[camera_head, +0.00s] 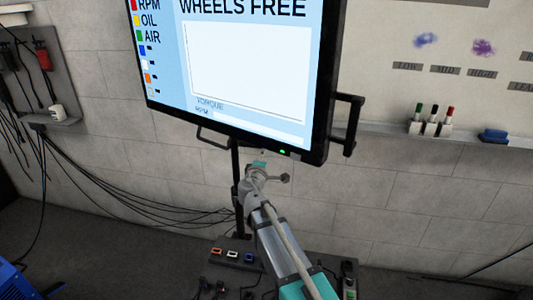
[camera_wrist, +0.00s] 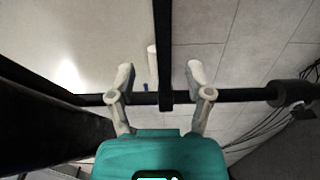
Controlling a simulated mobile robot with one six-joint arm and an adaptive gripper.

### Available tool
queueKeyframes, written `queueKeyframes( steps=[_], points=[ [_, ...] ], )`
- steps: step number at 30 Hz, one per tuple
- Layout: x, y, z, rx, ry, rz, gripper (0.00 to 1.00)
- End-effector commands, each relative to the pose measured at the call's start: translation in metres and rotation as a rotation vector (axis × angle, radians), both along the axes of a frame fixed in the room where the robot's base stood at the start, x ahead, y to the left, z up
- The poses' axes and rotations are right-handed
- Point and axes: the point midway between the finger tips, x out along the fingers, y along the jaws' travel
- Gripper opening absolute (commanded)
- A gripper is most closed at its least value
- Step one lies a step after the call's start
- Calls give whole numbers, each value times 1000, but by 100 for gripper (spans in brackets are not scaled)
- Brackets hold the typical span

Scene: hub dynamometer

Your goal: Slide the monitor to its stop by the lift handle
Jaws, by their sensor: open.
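The monitor (camera_head: 245,110) is a large black-framed screen reading "WHEELS FREE", on a dark post (camera_head: 238,190) before the wall. A black handle (camera_head: 347,125) stands off its right side, and a thin bar loop (camera_head: 212,138) hangs under its lower edge. I cannot tell which is the lift handle. Contact with the bar is not clear.
A ledge (camera_head: 390,130) with markers (camera_head: 432,122) runs along the wall at right. Cables (camera_head: 100,190) hang at left. A dark console (camera_head: 245,245) with small coloured switches stands below my arm.

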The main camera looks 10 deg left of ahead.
Motion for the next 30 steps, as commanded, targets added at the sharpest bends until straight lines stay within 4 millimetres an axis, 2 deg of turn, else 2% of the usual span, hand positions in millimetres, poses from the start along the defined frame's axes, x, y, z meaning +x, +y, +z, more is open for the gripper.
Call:
queueKeyframes(
  steps=[3, 7, 22, 26, 30],
  points=[
    [-16, 1, 0, 0, 0, 2, 66],
    [-24, 2, 0, 0, 0, 1, 66],
    [-26, 1, 0, 3, 2, -3, 66],
    [-26, -13, -1, 31, 18, -34, 66],
    [-28, -48, -7, 104, 62, -117, 66]
  ],
)
